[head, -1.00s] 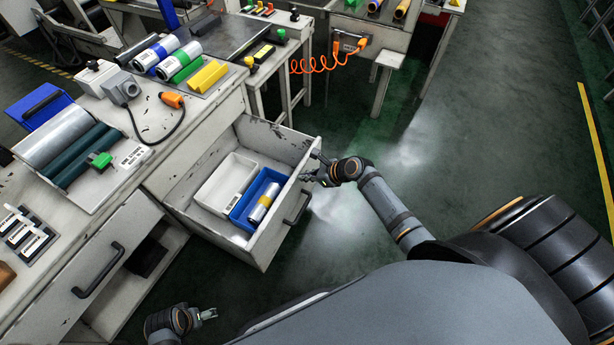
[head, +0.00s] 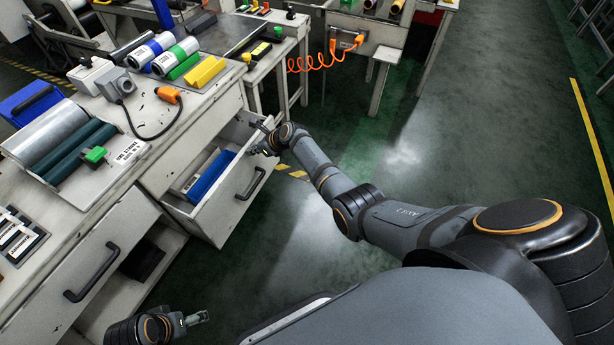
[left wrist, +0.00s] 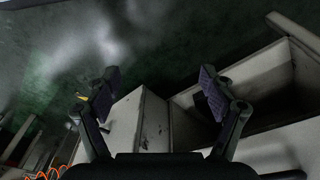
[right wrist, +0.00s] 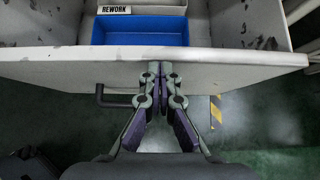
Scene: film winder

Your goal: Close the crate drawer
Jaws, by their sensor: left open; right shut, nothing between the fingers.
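The crate drawer (head: 229,198) is a worn white drawer, partly open, sticking out from the workbench in the head view. Its dark bar handle (head: 251,183) is on the front panel. My right gripper (head: 258,151) is shut and empty at the drawer front's far end. In the right wrist view its fingertips (right wrist: 161,68) meet the front panel (right wrist: 225,60), beside the handle (right wrist: 115,100). My left gripper (head: 203,317) is open and empty, low near the bench; its fingers (left wrist: 158,85) show apart.
The bench top holds rollers (head: 55,135), film rolls (head: 165,52), a yellow block (head: 206,72) and an orange plug (head: 168,95) on a cable. A second drawer front with a handle (head: 92,275) is at lower left. The floor right of the drawer is clear.

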